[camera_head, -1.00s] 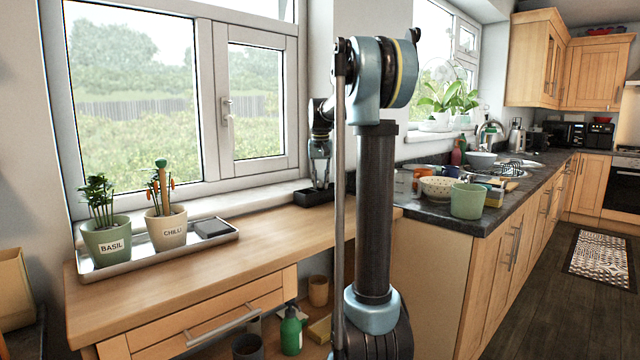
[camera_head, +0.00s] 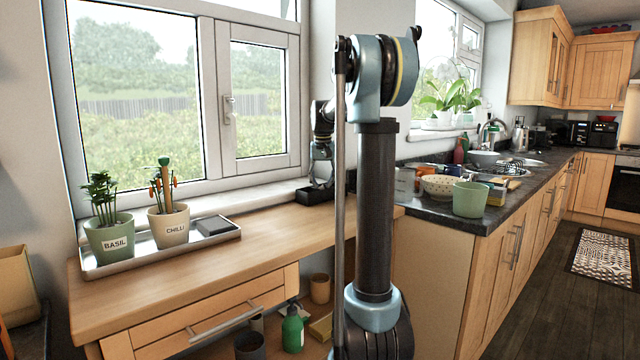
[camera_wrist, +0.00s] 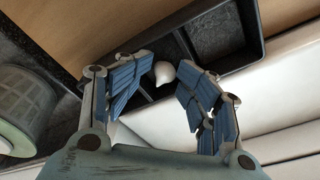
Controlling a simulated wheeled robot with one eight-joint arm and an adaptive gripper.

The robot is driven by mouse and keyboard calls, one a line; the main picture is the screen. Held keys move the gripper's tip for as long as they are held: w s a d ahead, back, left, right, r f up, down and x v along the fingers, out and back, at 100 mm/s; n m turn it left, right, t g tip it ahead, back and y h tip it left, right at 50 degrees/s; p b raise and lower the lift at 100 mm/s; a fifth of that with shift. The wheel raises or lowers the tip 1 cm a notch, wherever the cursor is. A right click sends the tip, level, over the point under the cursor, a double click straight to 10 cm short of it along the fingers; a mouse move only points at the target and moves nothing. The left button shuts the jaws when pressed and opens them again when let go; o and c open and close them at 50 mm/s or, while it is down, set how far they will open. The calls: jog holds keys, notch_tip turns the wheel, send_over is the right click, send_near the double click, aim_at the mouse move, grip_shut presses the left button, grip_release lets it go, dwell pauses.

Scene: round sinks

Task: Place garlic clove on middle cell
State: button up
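A black divided tray (camera_head: 314,195) sits at the back of the wooden worktop by the window. It also shows in the wrist view (camera_wrist: 262,50), with one cell at the right and another beside it behind the fingers. The small white garlic clove (camera_wrist: 163,76) is in or just above that second cell, between my fingers. The tray's left part is hidden by the left finger. My gripper (camera_wrist: 165,72) is open, its blue pads apart on either side of the clove with gaps showing. In the head view my gripper (camera_head: 319,178) is just above the tray; the clove cannot be seen there.
A metal tray (camera_head: 160,250) with basil (camera_head: 108,240) and chilli (camera_head: 168,226) pots stands left on the worktop (camera_head: 220,262). The white window sill (camera_head: 270,194) runs close behind the black tray. A green mesh-sided container (camera_wrist: 25,110) is at the wrist view's left.

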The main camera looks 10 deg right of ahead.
jog(key=shift+r, duration=0.1)
dwell(0.6)
jog(key=shift+r, duration=0.35)
notch_tip(320, 180, up, 12)
jog(key=s, duration=0.1)
jog(key=shift+s+a+r, duration=0.15)
jog(key=shift+s+a, duration=0.1)
jog(key=shift+s, duration=0.1)
